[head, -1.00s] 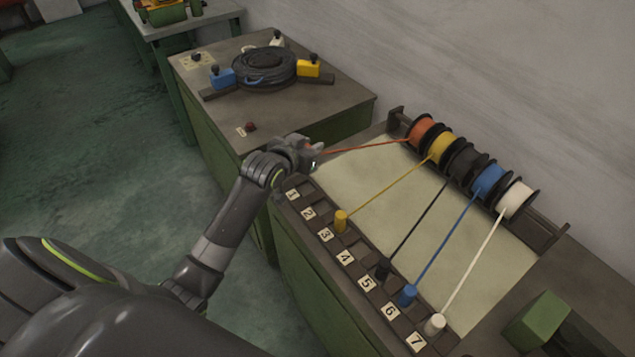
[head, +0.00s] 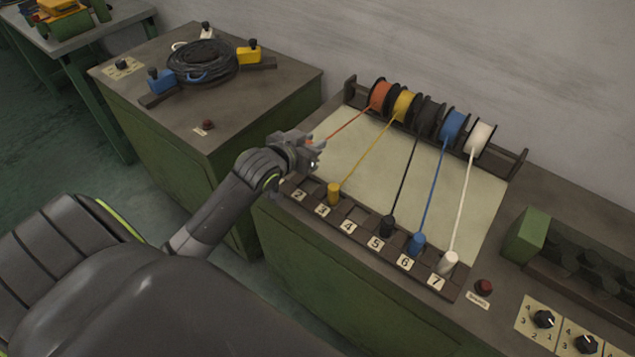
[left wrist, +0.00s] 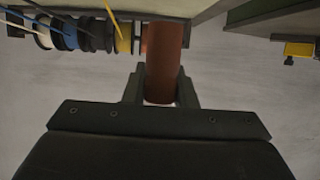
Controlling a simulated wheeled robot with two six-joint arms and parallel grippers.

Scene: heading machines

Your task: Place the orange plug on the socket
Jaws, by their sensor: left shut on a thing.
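My left gripper (head: 308,152) is shut on the orange plug (left wrist: 163,65). The left wrist view shows the plug as an orange-brown cylinder between both fingers; in the head view the gripper mostly hides it. An orange cable (head: 345,127) runs from the gripper to the orange spool (head: 380,95). The gripper is above the far-left end of the dark socket strip (head: 362,213), covering label 1. Labels 2 to 7 show. A yellow plug (head: 334,192) stands at 3, black (head: 387,226) at 5, blue (head: 416,243) at 6, white (head: 448,261) at 7. Position 4 looks empty. My right gripper is not in view.
Yellow, black, blue and white cables stretch over the pale panel (head: 350,160) to the spool rack. A red button (head: 484,287), knobs (head: 543,319) and a green block (head: 526,233) are to the right. A cabinet with a black cable coil (head: 203,62) stands at the left.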

